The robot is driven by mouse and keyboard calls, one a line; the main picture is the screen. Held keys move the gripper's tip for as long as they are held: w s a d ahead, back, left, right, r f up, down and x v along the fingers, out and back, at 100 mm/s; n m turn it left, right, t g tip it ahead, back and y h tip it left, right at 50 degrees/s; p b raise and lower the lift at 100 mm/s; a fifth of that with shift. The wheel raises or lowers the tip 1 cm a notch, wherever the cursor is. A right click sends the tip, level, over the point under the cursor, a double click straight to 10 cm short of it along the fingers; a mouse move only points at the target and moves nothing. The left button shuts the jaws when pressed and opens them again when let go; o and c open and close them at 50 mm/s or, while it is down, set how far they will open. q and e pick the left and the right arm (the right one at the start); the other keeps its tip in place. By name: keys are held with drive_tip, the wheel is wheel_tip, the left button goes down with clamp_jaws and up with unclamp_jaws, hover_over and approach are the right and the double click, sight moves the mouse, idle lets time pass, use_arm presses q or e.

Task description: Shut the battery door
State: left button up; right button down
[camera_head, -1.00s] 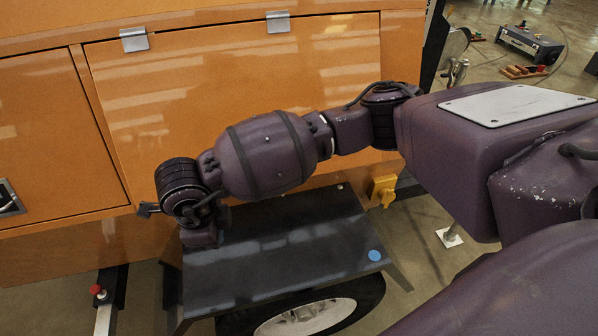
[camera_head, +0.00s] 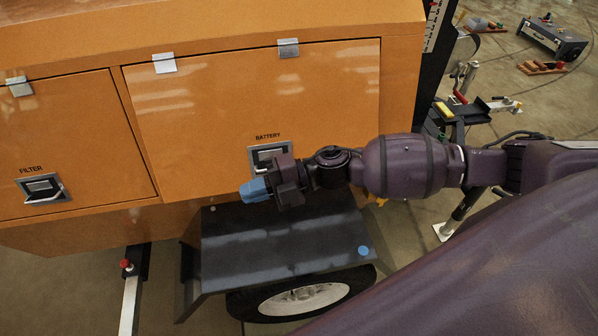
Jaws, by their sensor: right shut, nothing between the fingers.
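The battery door (camera_head: 220,120) is a large orange panel hinged at the top, with two metal hinges. It lies about flush with the orange body. Its latch (camera_head: 268,154), under the BATTERY label, is partly hidden by my right gripper. My right gripper (camera_head: 254,190), with blue fingertips, is shut and empty, in front of the door's lower edge just below the latch. I cannot tell whether it touches the door. My left gripper is not in view.
The filter door (camera_head: 80,140) with its own latch (camera_head: 42,188) is at the left. A black fender (camera_head: 280,245) over a wheel (camera_head: 305,298) juts out below the battery door. A hitch with a black tray (camera_head: 478,108) stands at the right. Tools lie on the floor behind.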

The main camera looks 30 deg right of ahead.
drive_tip(key=w+d+f+m+t+h+p, duration=0.25)
drive_tip(key=w+d+m+t+h, duration=0.5)
drive_tip(key=d+m, duration=0.5)
drive_tip(key=s+d+f+m+g+h+b, duration=0.1)
drive_tip(key=s+d+f+m+g+h, duration=0.2)
drive_tip(key=d+f+m+g+h, duration=0.25)
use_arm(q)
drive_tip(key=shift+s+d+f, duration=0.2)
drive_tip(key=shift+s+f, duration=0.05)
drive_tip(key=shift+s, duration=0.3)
use_arm(e)
drive_tip(key=w+a+f+n, duration=0.1)
drive_tip(key=w+f, duration=0.7)
drive_tip(key=f, duration=0.3)
drive_tip(key=shift+a+f+n+h, duration=0.25)
drive_tip(key=shift+f+n+h, duration=0.05)
drive_tip(key=shift+f+n, duration=0.1)
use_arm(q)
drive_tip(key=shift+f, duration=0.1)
use_arm(e)
drive_tip(key=shift+w, duration=0.15)
